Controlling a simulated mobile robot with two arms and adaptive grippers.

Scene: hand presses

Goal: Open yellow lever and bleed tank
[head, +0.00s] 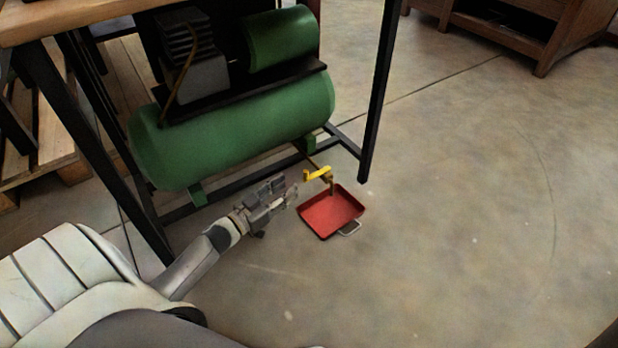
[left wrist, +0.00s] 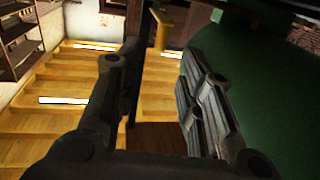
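The yellow lever (head: 318,174) sits on a small valve at the end of a thin pipe from the green tank (head: 240,132). The lever lies roughly level, and the valve's spout points down over the red tray (head: 325,214). My left gripper (head: 288,191) is low in front of the tank, just left of the lever and apart from it. In the left wrist view its fingers (left wrist: 150,75) are spread with nothing between them. The lever (left wrist: 162,27) shows beyond the fingertips, and the tank (left wrist: 285,90) fills the right side. My right gripper is not in view.
The compressor and tank stand under a wooden table (head: 50,18) with dark metal legs (head: 381,85). A low frame bar runs below the tank. Wooden pallets are at the left. The floor (head: 470,220) to the right is clear.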

